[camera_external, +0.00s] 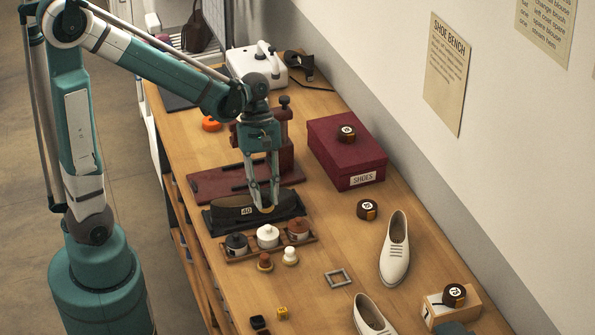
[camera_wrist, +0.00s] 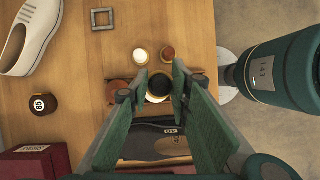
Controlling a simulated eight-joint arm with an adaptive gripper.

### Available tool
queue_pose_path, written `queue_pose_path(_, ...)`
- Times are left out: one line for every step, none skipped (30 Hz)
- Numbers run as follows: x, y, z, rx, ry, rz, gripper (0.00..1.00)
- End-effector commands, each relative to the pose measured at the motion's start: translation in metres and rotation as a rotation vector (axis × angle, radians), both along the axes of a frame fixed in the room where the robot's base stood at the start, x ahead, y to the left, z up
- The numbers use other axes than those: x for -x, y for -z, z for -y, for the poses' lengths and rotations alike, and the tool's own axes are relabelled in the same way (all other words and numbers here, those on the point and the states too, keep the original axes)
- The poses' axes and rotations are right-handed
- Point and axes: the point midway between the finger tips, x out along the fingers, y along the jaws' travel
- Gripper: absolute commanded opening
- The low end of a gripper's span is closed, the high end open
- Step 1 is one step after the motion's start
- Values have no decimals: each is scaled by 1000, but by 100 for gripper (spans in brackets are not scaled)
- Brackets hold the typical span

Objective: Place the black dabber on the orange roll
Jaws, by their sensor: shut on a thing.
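My gripper (camera_external: 264,207) is shut on a small dark thing with a pale, yellowish underside, which looks like the black dabber. In the wrist view the black dabber (camera_wrist: 158,86) shows as a dark round top between the fingertips. In the outside view the fingers mostly hide it, and it hangs above or in front of the dark shoe piece labelled 40 (camera_external: 228,207). The orange roll (camera_external: 211,124) lies on the far left part of the bench, behind and left of my gripper. It is not visible in the wrist view.
A rack of lidded pots (camera_external: 268,236) stands just in front of my gripper, with a brown dabber (camera_external: 265,262) and a white dabber (camera_external: 290,256) before it. A dark red stand (camera_external: 289,156) rises between gripper and back. A maroon shoe box (camera_external: 346,149) is on the right.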

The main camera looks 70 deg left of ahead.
Motion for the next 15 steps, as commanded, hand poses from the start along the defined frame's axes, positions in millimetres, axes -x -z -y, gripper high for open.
queue_pose_path(-13,-10,-13,0,-16,-2,5)
queue_pose_path(-19,-14,-21,-1,-25,-2,5)
queue_pose_path(-27,-19,-30,-1,-36,-4,5)
queue_pose_path(-33,-23,-38,-1,-43,-4,5)
queue_pose_path(-39,-27,-46,0,-51,-5,5)
queue_pose_path(-45,-32,-56,0,-61,-6,5)
queue_pose_path(-50,-36,-64,-1,-69,-7,5)
queue_pose_path(-55,-40,-72,-1,-77,-8,5)
queue_pose_path(-62,-45,-82,-1,-87,-9,5)
queue_pose_path(-66,-48,-90,0,-95,-10,5)
queue_pose_path(-70,-52,-98,0,-103,-11,5)
queue_pose_path(-76,-57,-109,-1,-113,-12,5)
queue_pose_path(-80,-61,-117,-1,-122,-13,5)
queue_pose_path(-84,-64,-125,-1,-130,-14,5)
queue_pose_path(-88,-69,-137,0,-140,-14,5)
